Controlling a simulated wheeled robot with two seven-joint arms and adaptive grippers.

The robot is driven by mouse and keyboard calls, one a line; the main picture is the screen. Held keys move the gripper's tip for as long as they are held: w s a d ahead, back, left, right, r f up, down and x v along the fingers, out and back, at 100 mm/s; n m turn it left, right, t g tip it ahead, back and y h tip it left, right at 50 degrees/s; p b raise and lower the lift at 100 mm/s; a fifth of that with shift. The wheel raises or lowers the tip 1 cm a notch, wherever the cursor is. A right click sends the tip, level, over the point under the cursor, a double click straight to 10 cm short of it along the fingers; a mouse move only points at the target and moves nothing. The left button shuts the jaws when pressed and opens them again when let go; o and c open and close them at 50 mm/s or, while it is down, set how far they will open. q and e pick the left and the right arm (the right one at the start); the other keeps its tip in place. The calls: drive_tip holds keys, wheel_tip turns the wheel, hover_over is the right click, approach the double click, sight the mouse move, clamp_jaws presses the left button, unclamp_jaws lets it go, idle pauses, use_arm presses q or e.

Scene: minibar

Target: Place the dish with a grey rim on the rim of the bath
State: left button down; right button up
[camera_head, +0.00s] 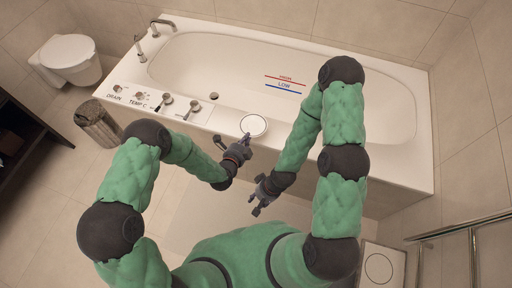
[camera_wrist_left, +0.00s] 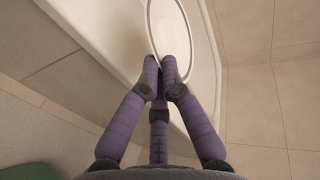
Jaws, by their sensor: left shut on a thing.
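The dish (camera_head: 254,125) is round and white with a grey rim. My left gripper (camera_head: 246,138) is shut on its near edge. In the head view the dish overlaps the front rim of the bath (camera_head: 400,172); I cannot tell whether it touches it. In the left wrist view the dish (camera_wrist_left: 168,25) is seen between and beyond the fingertips (camera_wrist_left: 164,70), partly cut off by the top edge. My right gripper (camera_head: 255,204) is empty, its fingers apart, in front of the bath's side.
Taps and knobs (camera_head: 166,103) stand on the bath's left deck. A toilet (camera_head: 70,58) and a woven bin (camera_head: 97,122) are at the left. A metal rail (camera_head: 460,226) and a white box-like item with a circle (camera_head: 378,268) are at the lower right. The right front rim is clear.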

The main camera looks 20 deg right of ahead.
use_arm(q)
drive_tip(key=d+f+b, duration=0.1)
drive_tip(key=f, duration=0.1)
drive_tip(key=d+f+b, duration=0.1)
drive_tip(key=f, duration=0.2)
drive_tip(key=d+f+b, duration=0.1)
drive_tip(key=f, duration=0.1)
drive_tip(key=shift+d+f, duration=0.3)
drive_tip(key=shift+r, duration=0.1)
drive_tip(key=c, duration=1.4)
unclamp_jaws()
drive_tip(key=shift+c, duration=0.2)
